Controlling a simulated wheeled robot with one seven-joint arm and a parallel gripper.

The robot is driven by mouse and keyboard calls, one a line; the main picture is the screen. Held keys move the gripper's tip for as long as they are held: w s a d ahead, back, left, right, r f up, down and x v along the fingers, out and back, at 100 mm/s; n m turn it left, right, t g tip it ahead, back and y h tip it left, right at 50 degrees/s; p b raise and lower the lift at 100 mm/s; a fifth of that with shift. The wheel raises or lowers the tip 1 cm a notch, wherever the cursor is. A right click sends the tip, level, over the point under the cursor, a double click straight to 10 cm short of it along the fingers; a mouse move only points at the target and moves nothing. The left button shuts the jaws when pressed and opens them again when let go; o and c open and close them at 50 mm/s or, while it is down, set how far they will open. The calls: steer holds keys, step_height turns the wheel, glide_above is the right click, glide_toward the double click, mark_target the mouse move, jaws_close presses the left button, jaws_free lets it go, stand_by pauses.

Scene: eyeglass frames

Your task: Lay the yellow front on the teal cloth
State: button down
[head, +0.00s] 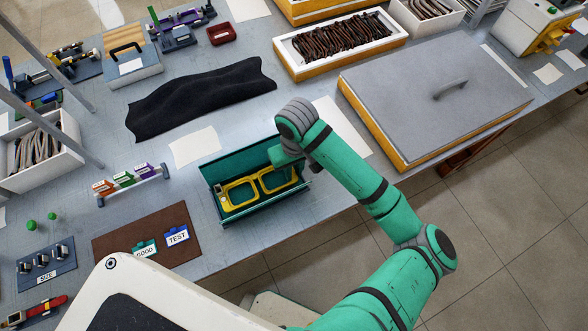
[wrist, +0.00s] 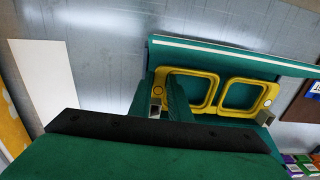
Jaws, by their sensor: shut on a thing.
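The yellow front (head: 238,184) is a two-lens frame over an open teal case (head: 262,214) in the head view. In the wrist view the yellow front (wrist: 219,76) lies across the upper middle, with teal showing through both lens openings.
A black cloth (head: 200,98) lies behind the case. White sheets (head: 196,147) lie nearby. A brown mat (head: 130,234) with GOOD and TEST tags is at front left. A small rack of coloured blocks (head: 130,183) stands left. A large grey-lidded box (head: 430,85) stands right.

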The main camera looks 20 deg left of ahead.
steer(key=c, duration=1.6)
jaws_free()
steer(key=shift+s+a, duration=0.1)
steer(key=shift+a, duration=0.1)
steer(key=shift+o, duration=0.2)
steer(key=shift+d+r, duration=0.1)
steer(key=shift+r, duration=0.05)
steer(key=shift+w+r, duration=0.2)
steer(key=shift+r, duration=1.9)
steer(key=shift+d+r, duration=0.15)
steer(key=shift+r, duration=0.3)
steer(key=shift+s+r, duration=0.1)
steer(key=shift+r, duration=0.65)
